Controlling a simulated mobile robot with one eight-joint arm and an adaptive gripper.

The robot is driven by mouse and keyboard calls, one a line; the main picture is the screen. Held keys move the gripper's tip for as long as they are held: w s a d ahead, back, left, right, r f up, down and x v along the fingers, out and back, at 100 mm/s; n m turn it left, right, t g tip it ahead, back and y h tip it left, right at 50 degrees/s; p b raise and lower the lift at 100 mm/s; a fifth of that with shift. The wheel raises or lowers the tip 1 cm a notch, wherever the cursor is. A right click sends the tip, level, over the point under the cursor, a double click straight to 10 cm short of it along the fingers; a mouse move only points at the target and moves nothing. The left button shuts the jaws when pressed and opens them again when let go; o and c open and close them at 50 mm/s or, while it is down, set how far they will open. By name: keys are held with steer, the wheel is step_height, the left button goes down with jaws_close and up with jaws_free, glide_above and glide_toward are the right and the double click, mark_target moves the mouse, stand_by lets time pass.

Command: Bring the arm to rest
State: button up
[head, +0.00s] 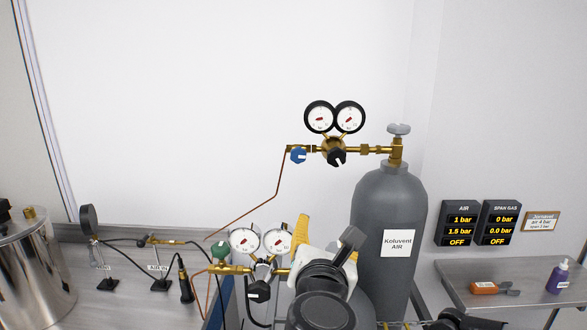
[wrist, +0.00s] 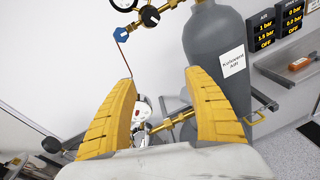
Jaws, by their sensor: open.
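My gripper (wrist: 162,78) shows in the wrist view with its two yellow ribbed fingers spread wide. Nothing is held between them. The gap frames the white wall, part of a gauge and a brass fitting (wrist: 172,122) behind. In the head view my gripper (head: 302,232) is at the lower middle, with one yellow finger pointing up and the other hidden. It is in front of the grey AIR cylinder (head: 370,215) and beside the lower twin-gauge regulator (head: 262,242) in the picture. I cannot tell how close they are. My dark arm links cover the bottom middle.
The upper regulator (head: 333,145) stands on the AIR cylinder, with a thin copper pipe (head: 280,180) running down left. A bench (head: 135,262) with a steel vessel (head: 35,270) is left. A shelf (head: 530,275) with an orange-handled tool (head: 485,288) and purple bottle (head: 558,278) is right.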

steer(key=s+d+f+m+g+h+b, duration=0.1)
steer(key=s+d+f+m+g+b, duration=0.1)
steer(key=d+f+m+b, duration=0.55)
steer(key=s+d+f+m+g+h+b, duration=0.15)
steer(key=s+d+f+m+g, duration=0.35)
steer(key=f, duration=0.6)
steer(key=s+f+m+g+y+b, duration=0.1)
steer(key=s+f+m+b, duration=0.3)
steer(key=f+m, duration=0.5)
steer(key=s+f+m+g+y+b, duration=0.1)
steer(key=s+f+m+y+b, duration=0.2)
steer(key=f+m+b, duration=0.3)
step_height(320, 180, down, 4)
steer(key=s+m, duration=0.1)
steer(key=m, duration=0.2)
steer(key=shift+d+r+m+y, duration=0.2)
steer(key=shift+d+m+y, duration=0.1)
steer(key=shift+m+y, duration=0.05)
